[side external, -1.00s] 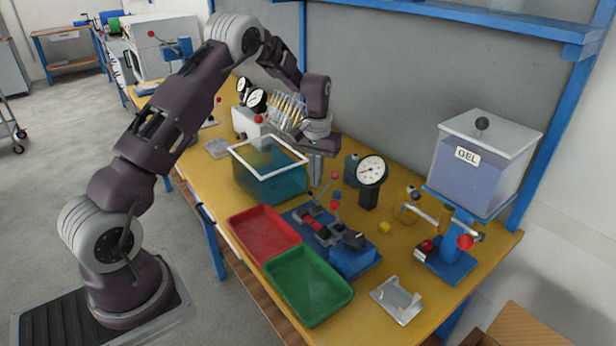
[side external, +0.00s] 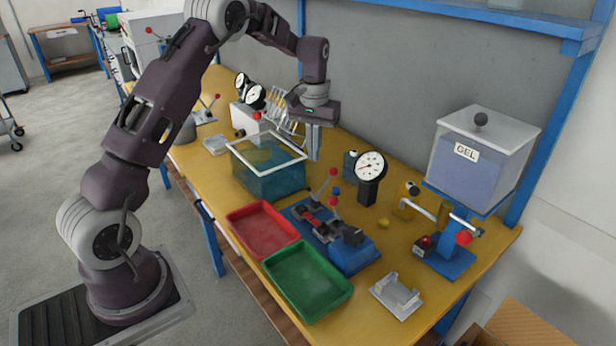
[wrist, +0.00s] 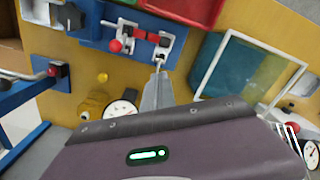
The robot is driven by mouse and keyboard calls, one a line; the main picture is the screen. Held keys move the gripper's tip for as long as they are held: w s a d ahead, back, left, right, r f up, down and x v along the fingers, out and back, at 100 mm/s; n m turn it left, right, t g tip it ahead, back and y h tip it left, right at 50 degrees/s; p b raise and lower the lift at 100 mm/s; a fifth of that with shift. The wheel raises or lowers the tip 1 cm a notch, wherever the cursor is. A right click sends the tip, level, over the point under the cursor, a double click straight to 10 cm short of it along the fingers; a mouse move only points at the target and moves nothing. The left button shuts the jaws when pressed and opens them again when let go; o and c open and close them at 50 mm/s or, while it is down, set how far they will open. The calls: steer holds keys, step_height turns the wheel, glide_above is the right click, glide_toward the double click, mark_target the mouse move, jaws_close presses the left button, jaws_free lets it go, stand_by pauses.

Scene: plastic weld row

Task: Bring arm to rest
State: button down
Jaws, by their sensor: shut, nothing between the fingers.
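My gripper (side external: 313,143) hangs pointing down above the bench, beside the right back corner of the teal tank. Its fingers are together with nothing between them; they also show in the wrist view (wrist: 160,68). My arm reaches up from its base at the left and bends down over the bench. The tank (side external: 268,183), with a white rim, stands just left of and below the fingers. The blue welding fixture (side external: 350,255) with red-knobbed levers stands in front, apart from the gripper.
A red tray (side external: 262,230) and a green tray (side external: 307,281) lie along the front edge. A dial gauge (side external: 369,166) stands right of the gripper. The GEL container (side external: 484,165) is on a blue stand at the right. A rack of strips (side external: 282,108) stands behind the tank.

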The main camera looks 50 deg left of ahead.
steer(key=s+d+r+m+t, duration=0.3)
steer(key=s+d+r, duration=0.85)
steer(key=r, duration=0.45)
steer(key=s+d+m+t, duration=0.1)
steer(key=s+d, duration=0.2)
steer(key=s, duration=0.7)
steer(key=s+d+f+m+t, duration=0.1)
steer(key=s+d+m, duration=0.1)
steer(key=s, duration=0.8)
steer(key=shift+d+t, duration=0.3)
steer(key=shift+d, duration=0.45)
